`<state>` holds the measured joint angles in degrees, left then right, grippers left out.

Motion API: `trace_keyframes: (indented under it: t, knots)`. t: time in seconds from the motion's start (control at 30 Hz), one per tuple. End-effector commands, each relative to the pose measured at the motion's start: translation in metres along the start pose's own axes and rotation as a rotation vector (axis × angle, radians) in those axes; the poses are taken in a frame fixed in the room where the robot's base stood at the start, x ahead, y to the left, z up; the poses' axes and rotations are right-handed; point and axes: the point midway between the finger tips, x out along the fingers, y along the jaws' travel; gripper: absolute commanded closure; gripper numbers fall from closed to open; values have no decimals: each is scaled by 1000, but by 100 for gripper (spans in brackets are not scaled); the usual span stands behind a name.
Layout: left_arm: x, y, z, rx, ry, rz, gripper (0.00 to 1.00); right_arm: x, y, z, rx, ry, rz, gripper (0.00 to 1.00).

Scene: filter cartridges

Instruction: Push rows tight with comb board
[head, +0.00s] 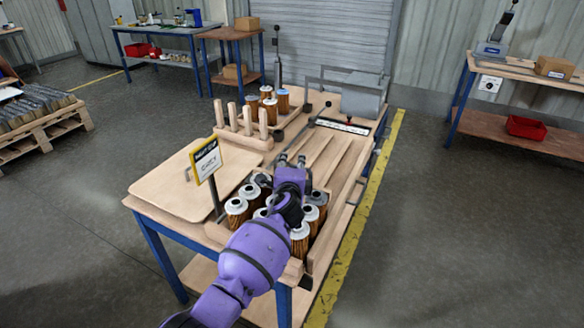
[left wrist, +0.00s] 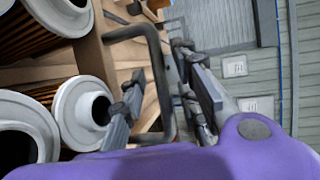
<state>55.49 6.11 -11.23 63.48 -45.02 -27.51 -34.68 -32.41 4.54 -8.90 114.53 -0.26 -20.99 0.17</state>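Several filter cartridges (head: 236,207) with grey caps and brown pleated sides stand in rows at the near end of the table, partly hidden by my left arm. They fill the left of the left wrist view (left wrist: 84,112). A wooden piece with several upright pegs (head: 240,132), perhaps the comb board, is on the table beyond them. My left gripper (head: 292,160) is above the far side of the rows. Its fingers (left wrist: 165,100) are apart, with a dark bar handle (left wrist: 148,36) showing between or behind them; contact cannot be told. My right gripper is out of view.
More cartridges (head: 283,102) stand at the table's far end. A yellow-topped sign (head: 206,162) rises left of the rows, beside a bare wooden board (head: 180,190). Slatted lanes (head: 325,150) are clear beyond the gripper. A black rod with a knob (head: 310,121) is nearby.

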Motion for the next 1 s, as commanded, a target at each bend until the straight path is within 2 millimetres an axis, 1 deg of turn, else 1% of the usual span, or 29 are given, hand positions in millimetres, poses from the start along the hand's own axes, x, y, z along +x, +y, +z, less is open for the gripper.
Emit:
trace_keyframes:
  t: [0.03, 0.17, 0.27, 0.6, 0.7, 0.83, 1.0]
  knots:
    - [-1, 0, 0, 0, 0, -1, 71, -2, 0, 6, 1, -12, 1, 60]
    - [-8, 0, 0, -1, 0, -2, 71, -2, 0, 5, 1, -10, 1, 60]
    - [-21, 0, 0, -1, 0, -2, 71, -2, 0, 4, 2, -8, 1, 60]
    - [-86, 1, 0, -1, 1, -1, 71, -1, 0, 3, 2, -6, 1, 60]
    - [-102, 1, 0, -1, 1, 0, 71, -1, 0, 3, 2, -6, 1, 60]
    - [-115, 1, 0, 0, 0, 1, 71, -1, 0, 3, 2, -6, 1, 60]
    - [-120, 0, 0, 0, 0, 1, 71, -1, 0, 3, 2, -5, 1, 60]
